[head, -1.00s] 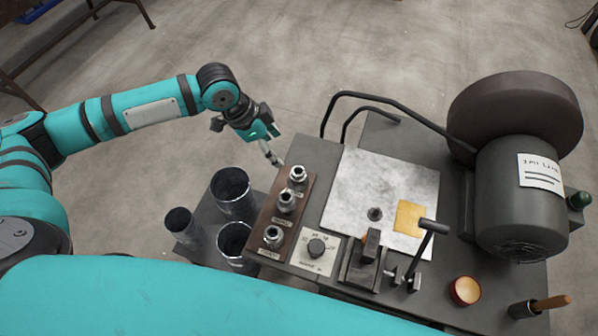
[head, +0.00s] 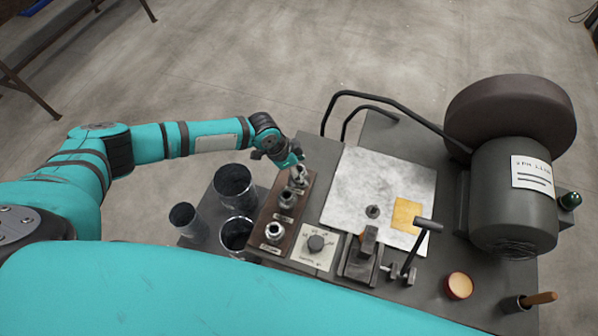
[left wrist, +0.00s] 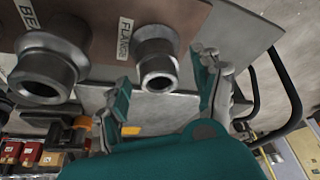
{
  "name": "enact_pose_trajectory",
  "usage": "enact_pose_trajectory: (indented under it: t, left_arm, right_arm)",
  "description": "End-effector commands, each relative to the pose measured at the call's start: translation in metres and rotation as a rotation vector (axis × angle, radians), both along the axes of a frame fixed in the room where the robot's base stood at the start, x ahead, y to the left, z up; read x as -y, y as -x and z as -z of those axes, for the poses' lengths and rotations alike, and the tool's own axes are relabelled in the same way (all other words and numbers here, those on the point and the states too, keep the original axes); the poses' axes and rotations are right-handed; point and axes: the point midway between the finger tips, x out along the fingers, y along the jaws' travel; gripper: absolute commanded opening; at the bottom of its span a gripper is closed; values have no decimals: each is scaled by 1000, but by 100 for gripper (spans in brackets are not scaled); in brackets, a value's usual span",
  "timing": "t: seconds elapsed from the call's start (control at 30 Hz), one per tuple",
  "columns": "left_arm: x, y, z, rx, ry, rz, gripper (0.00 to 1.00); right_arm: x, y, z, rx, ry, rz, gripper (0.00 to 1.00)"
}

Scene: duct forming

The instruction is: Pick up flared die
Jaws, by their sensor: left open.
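A grey metal die (left wrist: 156,58) with a label that begins "FLA" shows in the left wrist view, its round open end facing the camera. In the head view the matching die seems to be the far one (head: 299,178) on the brown rack (head: 310,192), partly covered by my gripper. My left gripper (head: 295,165) is open and close above this die. In the left wrist view its two fingers (left wrist: 166,72) stand apart, with the die showing between and beyond them. I cannot tell if they touch it. My right gripper is out of view.
Two other dies, the middle one (head: 286,201) and the near one (head: 274,231), stand on the rack. Several dark cylinders, one here (head: 233,185), stand left of it. A marble-like plate (head: 385,185) and a grinder-like motor (head: 510,195) are to the right.

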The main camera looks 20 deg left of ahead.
Motion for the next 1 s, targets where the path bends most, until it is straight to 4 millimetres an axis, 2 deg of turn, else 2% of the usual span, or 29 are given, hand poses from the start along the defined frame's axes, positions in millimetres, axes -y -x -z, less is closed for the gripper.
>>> enact_pose_trajectory:
  t: [0.27,0.77,1.0]
  left_arm:
    - [1,0,3,0,0,0,65]
    - [1,-1,3,0,0,0,0]
    - [1,-2,1,3,2,-1,0]
  right_arm:
    - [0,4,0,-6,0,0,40]
    - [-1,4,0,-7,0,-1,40]
    - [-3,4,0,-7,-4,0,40]
